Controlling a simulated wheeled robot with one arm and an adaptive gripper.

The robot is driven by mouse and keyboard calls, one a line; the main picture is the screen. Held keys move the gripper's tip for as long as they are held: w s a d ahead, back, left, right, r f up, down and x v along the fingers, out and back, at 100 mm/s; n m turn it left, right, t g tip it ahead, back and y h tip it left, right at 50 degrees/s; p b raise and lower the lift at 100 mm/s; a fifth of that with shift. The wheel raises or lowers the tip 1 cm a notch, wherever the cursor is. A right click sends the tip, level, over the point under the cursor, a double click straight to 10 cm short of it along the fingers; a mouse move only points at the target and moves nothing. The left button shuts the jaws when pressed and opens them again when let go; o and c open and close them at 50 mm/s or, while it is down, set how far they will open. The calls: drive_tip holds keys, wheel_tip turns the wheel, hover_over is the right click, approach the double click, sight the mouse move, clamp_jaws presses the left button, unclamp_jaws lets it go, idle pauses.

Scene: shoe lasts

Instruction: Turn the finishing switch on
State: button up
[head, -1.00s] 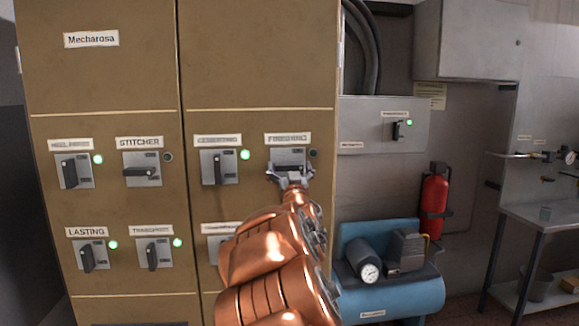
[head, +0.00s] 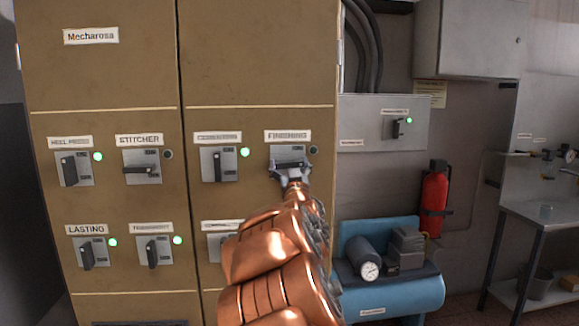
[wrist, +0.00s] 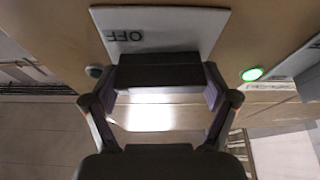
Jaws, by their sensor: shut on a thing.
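The finishing switch (head: 287,153) is on the brown cabinet under a "FINISHING" label, at the right of the upper row. Its dark handle lies horizontal, and the small lamp (head: 313,150) beside it is dark. My gripper (head: 290,170) is shut on the handle, with my copper arm reaching up from below. In the wrist view, which is upside down, the dark handle (wrist: 158,72) sits between the fingers. The plate (wrist: 185,28) behind it reads "OFF". The unlit lamp (wrist: 95,71) also shows there.
The neighbouring switch (head: 219,164) has a vertical handle and a green lamp. The stitcher switch (head: 142,168) is horizontal with a dark lamp. My arm partly covers a lower switch (head: 221,246). A blue compressor (head: 390,295) and red extinguisher (head: 434,200) stand to the right.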

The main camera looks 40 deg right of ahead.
drive_tip(key=n+y, duration=0.1)
drive_tip(key=n, duration=0.1)
drive_tip(key=n+t+y, duration=0.1)
drive_tip(key=n, duration=0.1)
drive_tip(key=n+y+b, duration=0.1)
drive_tip(key=n, duration=0.2)
drive_tip(key=shift+t+y, duration=0.3)
drive_tip(key=n+y, duration=0.2)
drive_tip(key=n, duration=0.4)
drive_tip(key=shift+p, duration=0.35)
drive_tip(key=n+y, duration=0.1)
drive_tip(key=n, duration=0.1)
drive_tip(key=n+g+y+p, duration=0.1)
drive_tip(key=n, duration=0.2)
drive_tip(key=shift+n+y, duration=0.3)
drive_tip(key=shift+f+n+g+p, duration=0.15)
drive_tip(key=shift+n+g+p, duration=0.5)
drive_tip(key=shift+n, duration=0.55)
drive_tip(key=o, duration=1)
drive_tip(key=shift+c, duration=0.2)
drive_tip(key=v, duration=1.2)
